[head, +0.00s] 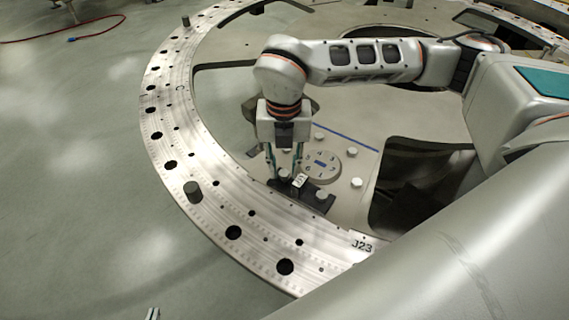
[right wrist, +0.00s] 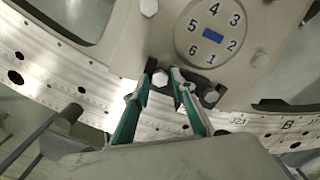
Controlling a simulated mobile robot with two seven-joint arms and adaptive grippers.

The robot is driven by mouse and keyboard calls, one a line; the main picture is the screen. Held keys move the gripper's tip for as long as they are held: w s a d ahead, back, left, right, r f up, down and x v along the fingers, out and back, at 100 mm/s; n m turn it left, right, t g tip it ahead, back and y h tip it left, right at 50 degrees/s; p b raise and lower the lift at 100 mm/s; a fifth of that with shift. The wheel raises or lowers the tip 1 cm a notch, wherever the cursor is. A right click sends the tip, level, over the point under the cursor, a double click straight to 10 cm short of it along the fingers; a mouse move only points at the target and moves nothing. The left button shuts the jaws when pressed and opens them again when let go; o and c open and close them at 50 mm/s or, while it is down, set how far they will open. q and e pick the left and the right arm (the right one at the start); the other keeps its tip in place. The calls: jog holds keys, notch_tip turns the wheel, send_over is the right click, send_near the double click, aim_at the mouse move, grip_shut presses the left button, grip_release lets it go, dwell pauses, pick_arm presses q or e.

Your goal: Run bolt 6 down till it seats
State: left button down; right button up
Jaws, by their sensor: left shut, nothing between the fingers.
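The round numbered disc (head: 322,165) with a blue rectangle sits on the grey plate (right wrist: 120,45); its digits read clearly in the right wrist view (right wrist: 207,33). The hex bolt nearest the digit 6 (right wrist: 161,77) stands at the plate's edge by a dark bracket. My right gripper (head: 285,173) points down over this edge. In the right wrist view its green-sided fingers (right wrist: 163,72) stand on either side of that bolt's head and look open; contact cannot be made out. My left gripper (head: 152,314) shows only its tips at the bottom edge, shut and empty, far from the plate.
Other hex bolts stand around the disc, including one near digit 1 (right wrist: 211,96) and one near 2 (right wrist: 261,60). The large drilled ring (head: 172,120) curves around the plate, with a grey peg (head: 193,190) on it. A red cable (head: 90,33) lies on the floor.

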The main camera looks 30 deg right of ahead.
jog(key=n, duration=0.5)
jog(key=shift+n, duration=0.3)
jog(key=n, duration=0.5)
jog(key=shift+p, duration=0.4)
jog(key=n, duration=0.5)
jog(key=shift+n+p, duration=0.3)
jog(key=n, duration=0.3)
jog(key=shift+n, duration=0.4)
